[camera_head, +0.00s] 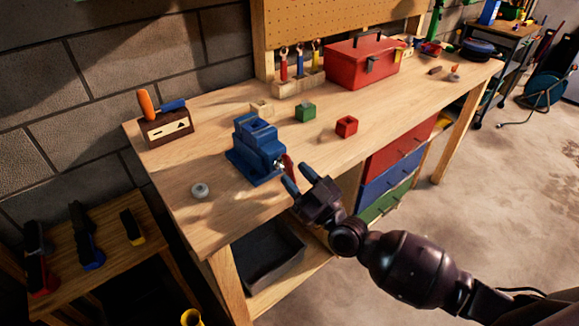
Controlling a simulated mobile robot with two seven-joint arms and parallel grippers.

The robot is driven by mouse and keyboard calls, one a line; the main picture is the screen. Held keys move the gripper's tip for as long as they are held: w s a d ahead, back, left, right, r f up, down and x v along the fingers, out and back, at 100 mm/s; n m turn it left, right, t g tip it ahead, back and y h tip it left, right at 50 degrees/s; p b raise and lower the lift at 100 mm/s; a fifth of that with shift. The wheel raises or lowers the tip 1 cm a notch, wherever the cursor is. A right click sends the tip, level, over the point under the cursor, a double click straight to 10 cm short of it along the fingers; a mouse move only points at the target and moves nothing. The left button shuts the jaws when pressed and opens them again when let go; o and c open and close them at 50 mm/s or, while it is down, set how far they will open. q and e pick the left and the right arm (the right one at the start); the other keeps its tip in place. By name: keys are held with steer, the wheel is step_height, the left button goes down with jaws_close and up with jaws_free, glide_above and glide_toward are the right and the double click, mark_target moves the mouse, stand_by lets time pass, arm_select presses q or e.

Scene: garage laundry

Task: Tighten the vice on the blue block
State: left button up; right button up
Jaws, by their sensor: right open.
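The blue vice (257,150) stands on the wooden workbench near its front edge. Its screw end and a red handle (288,167) face the front right. My right gripper (298,178) is open, with its two fingers pointing at the handle from the front right. The fingertips are close to the handle; I cannot tell whether they touch it. No separate blue block is clearly distinguishable from the blue vice, and the gap between the jaws is hard to make out. My left gripper is not in view.
Green (305,112), red (346,126) and pale wooden (261,107) blocks sit behind the vice. A red toolbox (362,60) stands farther back. A grey round piece (200,190) lies left of the vice. Drawers (392,180) lie under the bench's right part.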

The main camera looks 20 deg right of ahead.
mark_target(285, 167)
steer(key=shift+x, duration=1.45)
jaws_close()
steer(key=shift+m, duration=0.3)
